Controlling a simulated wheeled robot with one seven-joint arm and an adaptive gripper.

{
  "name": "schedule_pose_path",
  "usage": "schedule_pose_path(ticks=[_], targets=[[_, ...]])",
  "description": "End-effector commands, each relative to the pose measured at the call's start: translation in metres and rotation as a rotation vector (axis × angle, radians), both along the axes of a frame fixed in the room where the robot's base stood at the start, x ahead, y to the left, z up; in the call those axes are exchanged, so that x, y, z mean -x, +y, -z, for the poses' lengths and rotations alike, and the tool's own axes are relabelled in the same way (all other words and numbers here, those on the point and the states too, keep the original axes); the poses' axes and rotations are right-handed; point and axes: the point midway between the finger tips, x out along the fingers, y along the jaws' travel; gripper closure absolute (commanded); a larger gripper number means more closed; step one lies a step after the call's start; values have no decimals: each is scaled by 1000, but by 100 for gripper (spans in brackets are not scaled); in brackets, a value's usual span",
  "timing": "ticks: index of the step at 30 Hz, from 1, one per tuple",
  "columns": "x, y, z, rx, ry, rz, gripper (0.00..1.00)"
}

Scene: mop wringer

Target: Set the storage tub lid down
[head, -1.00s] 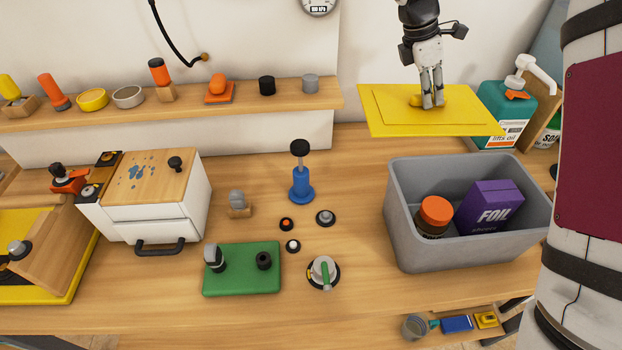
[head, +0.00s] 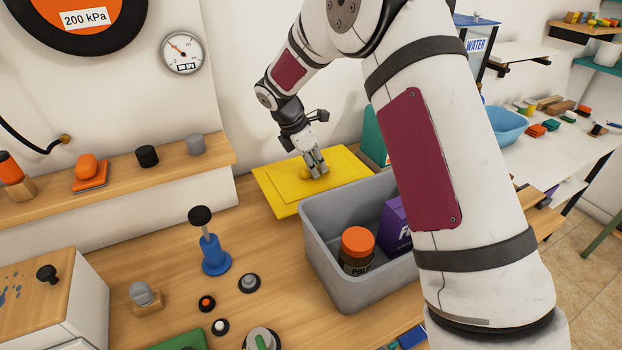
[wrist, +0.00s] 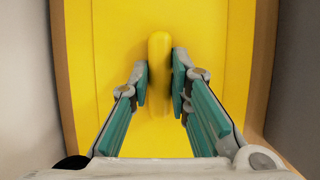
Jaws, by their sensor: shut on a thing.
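The storage tub lid (head: 275,185) is a flat yellow panel with a raised handle (wrist: 159,60). It lies level at the back of the workbench, between the wall and the grey storage tub (head: 318,232). It is at or very near the bench top; I cannot tell if it fully rests there. My gripper (head: 318,170) points down over the lid, shut on its handle. In the wrist view my gripper (wrist: 160,85) has one finger on each side of the handle. The tub is open and holds an orange-capped jar (head: 357,248) and a purple foil box (head: 394,228).
My arm hides the tub's right side. A teal bottle (head: 374,135) stands close to the lid's right end. A shelf (head: 120,180) with small items runs along the wall at left. A blue plunger-like fixture (head: 213,255) stands left of the tub.

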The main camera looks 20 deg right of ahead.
Motion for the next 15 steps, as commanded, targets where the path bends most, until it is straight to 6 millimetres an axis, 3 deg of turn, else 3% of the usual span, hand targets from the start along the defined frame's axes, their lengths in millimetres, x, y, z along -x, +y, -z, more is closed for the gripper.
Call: schedule_pose_path(ticks=[11, 15], targets=[[1, 0, 39, 1, 2, 0, 100], [0, 0, 42, 1, 0, 0, 100]])
